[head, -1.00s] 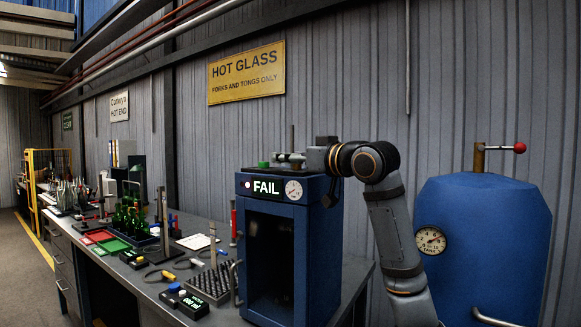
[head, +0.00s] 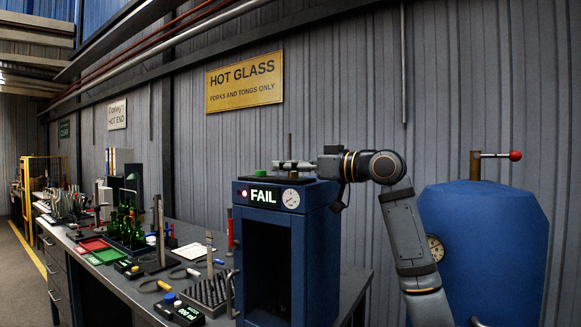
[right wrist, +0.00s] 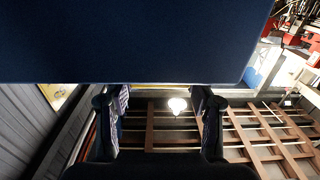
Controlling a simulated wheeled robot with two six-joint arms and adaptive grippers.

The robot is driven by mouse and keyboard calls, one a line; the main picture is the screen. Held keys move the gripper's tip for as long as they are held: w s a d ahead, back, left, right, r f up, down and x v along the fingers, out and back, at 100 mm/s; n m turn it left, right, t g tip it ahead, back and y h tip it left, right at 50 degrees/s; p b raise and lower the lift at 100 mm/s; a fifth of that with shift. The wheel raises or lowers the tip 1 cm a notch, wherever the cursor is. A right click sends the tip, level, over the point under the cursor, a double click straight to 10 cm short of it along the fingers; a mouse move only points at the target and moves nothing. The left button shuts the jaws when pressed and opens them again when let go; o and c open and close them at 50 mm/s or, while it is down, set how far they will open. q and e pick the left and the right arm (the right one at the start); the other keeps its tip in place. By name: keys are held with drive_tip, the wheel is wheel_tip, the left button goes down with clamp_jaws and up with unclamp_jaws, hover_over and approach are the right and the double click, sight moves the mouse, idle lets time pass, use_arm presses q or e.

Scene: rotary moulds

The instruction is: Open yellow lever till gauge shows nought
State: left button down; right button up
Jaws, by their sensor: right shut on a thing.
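The blue cabinet (head: 318,240) stands at the end of the bench, with a lit FAIL sign and a small round white gauge (head: 290,198) on its front. The gauge needle is too small to read. My right gripper (head: 290,164) is level, just above the cabinet top, pointing left. The right wrist view shows a thin yellow strip (right wrist: 162,85) between its fingertips, at the edge of a dark blue surface. It looks like the yellow lever, mostly hidden, and the gripper is shut on it. In the head view the lever cannot be made out. My left gripper is out of view.
A blue tank (head: 487,235) with a red-knobbed handle (head: 515,156) stands at right, its gauge partly behind my right arm. A green knob (head: 261,172) is on the cabinet top. Green bottles (head: 128,222), trays and tools crowd the bench (head: 120,289) at left.

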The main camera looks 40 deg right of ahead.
sight(314, 184)
drive_tip(key=o, duration=1.2)
drive_tip(key=v, duration=0.6)
drive_tip(key=shift+w+d+f, duration=0.1)
drive_tip(key=shift+d+f, duration=0.05)
drive_tip(key=shift+s+d, duration=0.1)
drive_tip(key=shift+s, duration=0.65)
